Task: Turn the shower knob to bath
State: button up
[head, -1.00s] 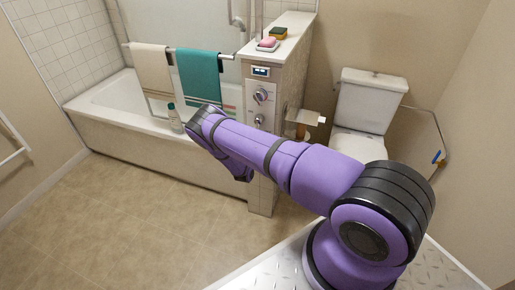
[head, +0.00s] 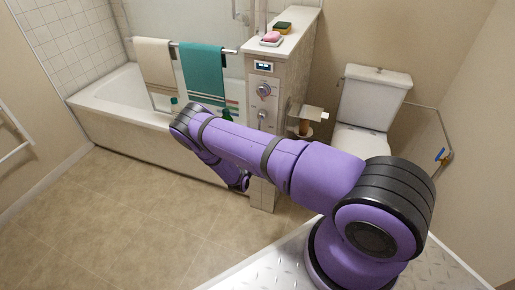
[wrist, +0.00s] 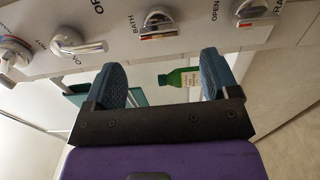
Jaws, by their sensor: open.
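The control panel (head: 264,100) is on the narrow end of a tiled half wall, with a round knob (head: 264,89) below a small display. In the wrist view the panel runs across the top with several metallic knobs. One knob (wrist: 158,24) has the word BATH beside it; another, lever-like knob (wrist: 76,43) is to its left. Which is the shower knob I cannot tell for sure. My gripper (wrist: 160,62) is open and empty, its two blue fingers pointing toward the panel, apparently apart from the knobs. In the head view my arm hides the fingers.
A green bottle (wrist: 180,77) shows between the fingers, farther back. The bathtub (head: 110,108) with hanging towels (head: 203,72) is left of the half wall, the toilet (head: 368,105) right. Soap and a sponge (head: 283,27) lie on top. Floor at left is clear.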

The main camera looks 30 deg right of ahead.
jog(key=shift+v, duration=1.3)
